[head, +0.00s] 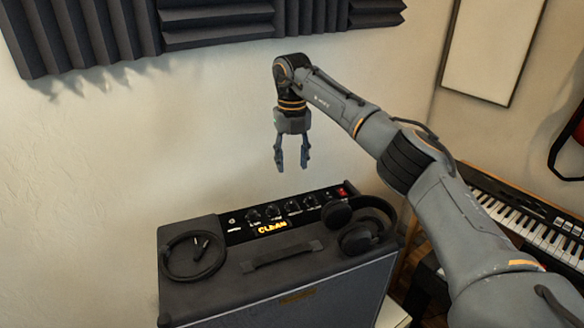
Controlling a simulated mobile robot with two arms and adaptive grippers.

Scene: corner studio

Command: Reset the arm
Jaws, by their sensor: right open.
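My right gripper (292,166) hangs from my right arm, which comes in from the lower right. Its fingers point down and stand apart, open and empty. It is in the air above the back edge of a dark amplifier (215,295), apart from its control panel. My left gripper is not in the head view.
On the amplifier lie a coiled black cable (194,258) at left and black headphones (362,238) at right, with a carry handle (281,256) between them. A keyboard (530,222) is at right. Acoustic foam (205,25) covers the upper wall. Air left of the gripper is free.

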